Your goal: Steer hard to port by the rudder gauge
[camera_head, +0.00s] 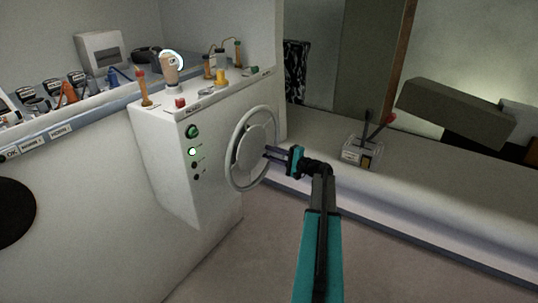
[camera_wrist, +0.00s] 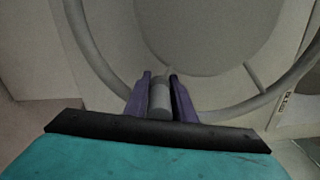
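The steering wheel (camera_head: 257,138), a pale grey rim around a broad round disc, stands on the side of the white console (camera_head: 165,165). It fills the upper part of the wrist view (camera_wrist: 215,35). My gripper (camera_head: 267,152) reaches the wheel's lower right part from the right. In the wrist view, its two purple fingers (camera_wrist: 162,95) stand on either side of a grey cylindrical knob (camera_wrist: 159,98) and appear to press against it. I cannot pick out the rudder gauge for certain. A lit white-green lamp (camera_head: 192,151) glows above two dark ones on the console front.
A green knob (camera_head: 193,131) sits above the lamps. Levers, a red button (camera_head: 180,103) and a yellow handle (camera_head: 220,77) stand on the console top. A small grey box with a lever (camera_head: 361,152) is on the bench to the right. The floor below is clear.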

